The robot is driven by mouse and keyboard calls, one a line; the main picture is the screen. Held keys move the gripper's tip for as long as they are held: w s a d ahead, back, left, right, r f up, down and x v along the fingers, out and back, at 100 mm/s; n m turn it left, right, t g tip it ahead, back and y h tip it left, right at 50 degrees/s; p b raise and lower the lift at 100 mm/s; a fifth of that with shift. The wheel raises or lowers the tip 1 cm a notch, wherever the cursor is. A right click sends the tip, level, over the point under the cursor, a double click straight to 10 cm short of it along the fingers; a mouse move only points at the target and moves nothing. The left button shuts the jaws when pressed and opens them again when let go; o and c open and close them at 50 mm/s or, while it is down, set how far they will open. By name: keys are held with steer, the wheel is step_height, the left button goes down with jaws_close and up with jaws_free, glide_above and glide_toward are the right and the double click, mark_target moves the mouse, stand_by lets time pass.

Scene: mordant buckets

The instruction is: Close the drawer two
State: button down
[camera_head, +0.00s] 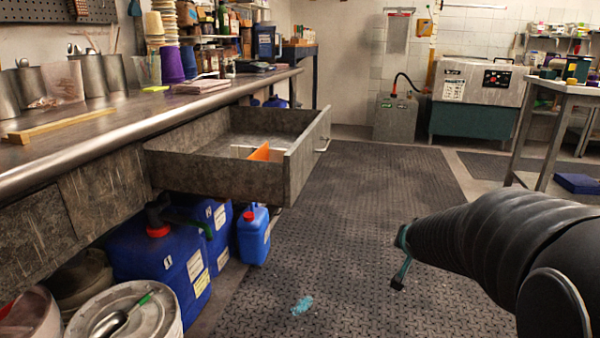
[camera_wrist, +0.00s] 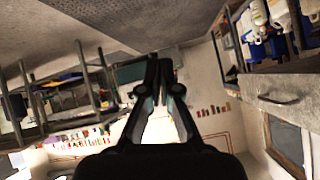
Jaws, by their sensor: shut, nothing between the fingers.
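The open drawer (camera_head: 237,185) is grey and speckled, and juts out from under the long counter in the head view. An orange divider or sheet (camera_head: 260,153) and a white piece are inside. In the tilted wrist view a grey front panel (camera_wrist: 300,106) with a handle (camera_wrist: 278,99) shows at the right. My gripper (camera_head: 398,284) is right of the drawer and apart from it, over the floor. In the wrist view its fingers (camera_wrist: 159,62) are together and empty.
Blue jugs (camera_head: 165,262) and white buckets (camera_head: 125,316) stand under the counter (camera_head: 130,112). A metal table (camera_head: 560,88) and a teal-based machine (camera_head: 478,95) are at the back right. The dark floor mat (camera_head: 390,180) before the drawer is mostly clear.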

mark_target(305, 162)
steer(key=w+a+r+m+t+y, duration=0.2)
steer(key=w+a+r+t+y, duration=0.15)
steer(key=w, duration=0.45)
steer(key=a+r+m+t+y, duration=0.3)
steer(key=a+r+m+y, duration=0.1)
steer(key=a+r+y, duration=0.4)
steer(key=shift+h, duration=0.45)
steer(key=w+a+b, duration=0.1)
steer(key=w+a, duration=0.1)
steer(key=w, duration=0.1)
steer(key=w+a, duration=0.3)
steer(key=w+a+b, duration=0.1)
steer(key=w+a, duration=0.2)
steer(key=w, duration=0.1)
steer(key=shift+r+b, duration=0.3)
steer(key=shift+w+a+r, duration=0.1)
steer(key=shift+a, duration=0.3)
steer(key=shift+a, duration=0.1)
